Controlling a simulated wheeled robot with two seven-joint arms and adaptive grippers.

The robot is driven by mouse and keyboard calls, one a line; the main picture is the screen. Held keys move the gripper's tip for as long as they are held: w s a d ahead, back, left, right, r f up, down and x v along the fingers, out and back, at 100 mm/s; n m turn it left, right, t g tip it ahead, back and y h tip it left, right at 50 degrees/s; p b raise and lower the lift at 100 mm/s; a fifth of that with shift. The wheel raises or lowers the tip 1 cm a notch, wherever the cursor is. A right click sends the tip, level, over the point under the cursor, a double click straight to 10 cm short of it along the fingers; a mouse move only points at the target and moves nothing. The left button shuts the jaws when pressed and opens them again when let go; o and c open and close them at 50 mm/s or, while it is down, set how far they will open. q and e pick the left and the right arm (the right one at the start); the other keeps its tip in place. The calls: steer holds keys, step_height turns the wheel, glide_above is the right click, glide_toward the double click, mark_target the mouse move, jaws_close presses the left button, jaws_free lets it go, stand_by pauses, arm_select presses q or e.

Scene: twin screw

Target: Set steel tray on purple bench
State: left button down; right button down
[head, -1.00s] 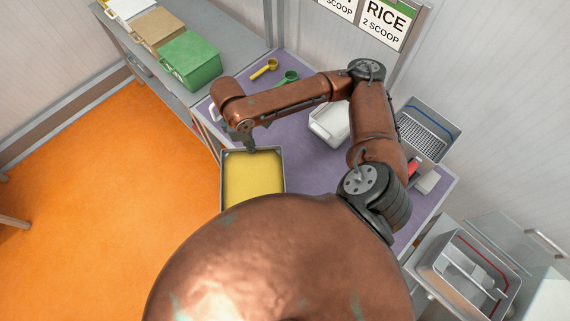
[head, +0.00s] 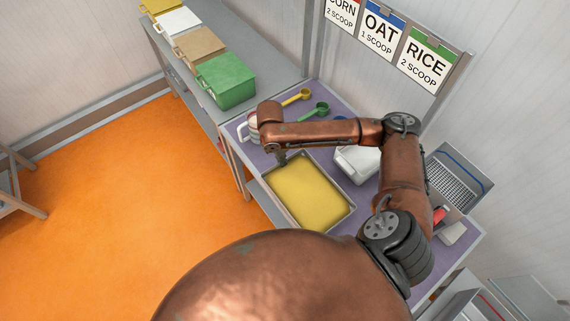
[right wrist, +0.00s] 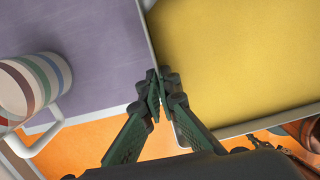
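The steel tray (head: 349,212) has a thin grey rim and is filled with a flat yellow layer. It is over the front part of the purple bench (head: 244,152), its near side reaching past the front edge; I cannot tell whether it touches the bench. My right gripper (head: 280,160) is at the tray's far left corner. In the right wrist view my right gripper's green fingers (right wrist: 160,88) close together on the tray rim (right wrist: 151,40). A copper and dark part of mine shows at the lower right there, possibly the left arm; its fingers are unclear.
A striped mug (head: 246,128) stands close left of the tray. A yellow scoop (head: 298,97) and a green scoop (head: 315,112) lie behind. A white container (head: 357,163) is close to the right. A green bin (head: 226,80) stands on the grey shelf at left.

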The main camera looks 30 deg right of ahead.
steer(key=w+d+f, duration=0.2)
steer(key=f, duration=0.1)
steer(key=w+f, duration=0.1)
steer(key=f, duration=0.1)
steer(key=shift+d+f, duration=0.2)
steer(key=shift+d, duration=0.2)
step_height(320, 180, down, 3)
steer(key=shift+w+d+f+b, duration=0.1)
steer(key=shift+w+f+b, duration=0.05)
steer(key=shift+b, duration=0.15)
steer(key=c, duration=2.2)
jaws_free()
steer(key=shift+o, duration=0.2)
step_height(320, 180, up, 12)
steer(key=a, duration=0.1)
steer(key=shift+a+p, duration=0.25)
steer(key=shift+p, duration=0.1)
steer(key=shift+w+f, duration=0.1)
steer(key=shift+f, duration=0.05)
